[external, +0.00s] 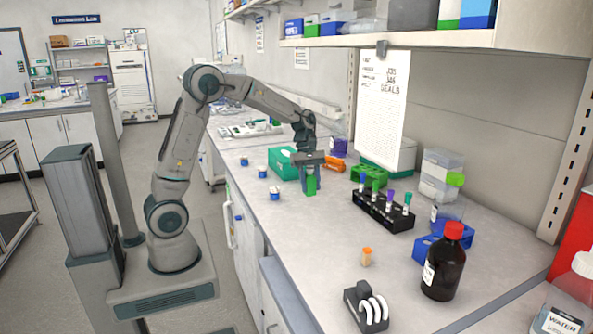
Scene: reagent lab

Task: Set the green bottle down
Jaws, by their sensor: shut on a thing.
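The green bottle (311,186) is small and bright green. It is held upright between the fingers of my gripper (311,174), low over the lab bench (318,235). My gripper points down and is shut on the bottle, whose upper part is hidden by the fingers. I cannot tell from this view whether the bottle's base touches the bench top.
A green box (284,164) stands just behind my gripper. A black tube rack (383,211) and a green rack (368,174) are to the right. Small blue-based vials (262,172) stand to the left. A brown red-capped bottle (443,268) stands nearer. Bench around the gripper's front is clear.

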